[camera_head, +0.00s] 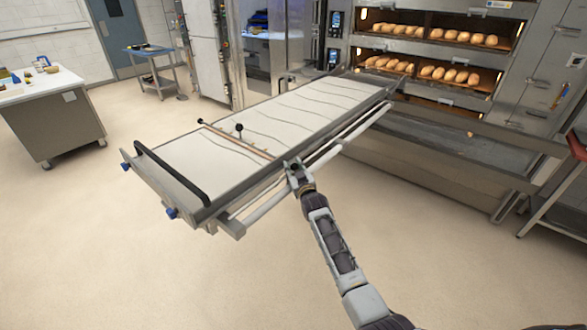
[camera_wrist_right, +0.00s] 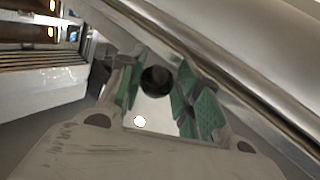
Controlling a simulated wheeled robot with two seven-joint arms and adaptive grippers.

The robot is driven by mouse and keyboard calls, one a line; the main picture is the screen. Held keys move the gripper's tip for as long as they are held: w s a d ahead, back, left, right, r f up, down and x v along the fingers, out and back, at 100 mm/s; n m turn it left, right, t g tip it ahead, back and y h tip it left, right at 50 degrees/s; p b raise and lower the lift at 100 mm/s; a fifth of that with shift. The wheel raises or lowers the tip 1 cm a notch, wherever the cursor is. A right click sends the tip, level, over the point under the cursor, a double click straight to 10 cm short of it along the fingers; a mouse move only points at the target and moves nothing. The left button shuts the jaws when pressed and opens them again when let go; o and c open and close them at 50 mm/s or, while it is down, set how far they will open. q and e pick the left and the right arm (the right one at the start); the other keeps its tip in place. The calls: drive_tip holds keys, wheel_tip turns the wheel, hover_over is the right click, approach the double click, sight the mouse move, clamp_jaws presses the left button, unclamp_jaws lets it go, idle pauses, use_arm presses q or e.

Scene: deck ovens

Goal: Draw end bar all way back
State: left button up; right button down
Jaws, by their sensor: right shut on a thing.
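The end bar (camera_head: 236,141) is a thin wooden-brown rod lying across the long loader with its pale cloth belt (camera_head: 290,115). One dark ball knob (camera_head: 200,121) sits at its far-left end, and another dark knob (camera_head: 239,127) stands up near its middle. My right gripper (camera_head: 293,170) is at the loader's right edge, at the bar's near end. In the right wrist view, its green-padded fingers (camera_wrist_right: 160,92) are closed around a black ball knob (camera_wrist_right: 155,80). The bar's near end is hidden by the gripper. My left gripper is not in view.
A black curved handle (camera_head: 172,175) spans the loader's near-left end. A metal rail (camera_head: 265,200) runs along its right side. The deck oven (camera_head: 445,75) with several loaves stands at the far end. A worktable (camera_head: 50,115) is at left. The beige floor around is clear.

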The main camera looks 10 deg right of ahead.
drive_tip(key=shift+s+a, duration=0.15)
drive_tip(key=shift+a, duration=0.05)
drive_tip(key=c, duration=1.1)
unclamp_jaws()
drive_tip(key=s, duration=1.2)
drive_tip(key=shift+d, duration=0.45)
